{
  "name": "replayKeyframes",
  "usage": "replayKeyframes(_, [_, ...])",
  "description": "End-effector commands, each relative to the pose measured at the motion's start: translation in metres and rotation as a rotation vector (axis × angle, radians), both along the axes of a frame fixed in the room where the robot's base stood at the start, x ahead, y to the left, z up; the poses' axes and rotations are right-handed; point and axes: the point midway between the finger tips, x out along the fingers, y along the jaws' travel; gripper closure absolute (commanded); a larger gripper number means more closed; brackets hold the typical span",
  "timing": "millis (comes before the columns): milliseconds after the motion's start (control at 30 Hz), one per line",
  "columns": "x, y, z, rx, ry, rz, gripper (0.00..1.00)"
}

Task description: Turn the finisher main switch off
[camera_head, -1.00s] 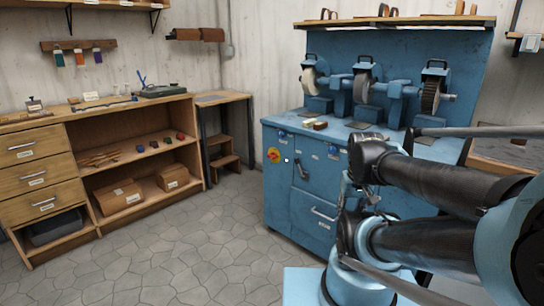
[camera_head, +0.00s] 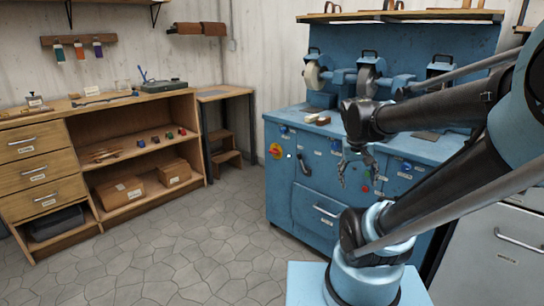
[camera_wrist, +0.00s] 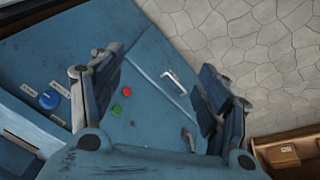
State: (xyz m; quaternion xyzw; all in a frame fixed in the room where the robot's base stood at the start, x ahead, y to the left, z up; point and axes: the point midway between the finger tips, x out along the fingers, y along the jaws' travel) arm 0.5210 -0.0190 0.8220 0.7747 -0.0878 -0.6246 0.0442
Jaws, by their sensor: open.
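The finisher (camera_head: 299,206) is a blue cabinet with grinding wheels on top.
A red button (camera_wrist: 126,91), a green button (camera_wrist: 115,110) and a blue knob (camera_wrist: 50,100) are on the panel. A door handle (camera_head: 305,166) and a drawer handle (camera_head: 325,211) stick out. A wooden shelf unit (camera_head: 125,148) stands left. The floor between is clear.

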Motion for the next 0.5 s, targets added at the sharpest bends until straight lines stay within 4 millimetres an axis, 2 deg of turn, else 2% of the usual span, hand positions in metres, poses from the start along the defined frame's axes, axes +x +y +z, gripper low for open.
replayKeyframes(33, [0.015, 0.001, 0.007, -0.019, -0.006, -0.007, 0.31])
replayKeyframes(200, [0.061, 0.001, 0.024, -0.09, -0.036, -0.05, 0.31])
replayKeyframes(500, [0.147, 0.016, 0.044, -0.206, -0.119, -0.119, 0.31])
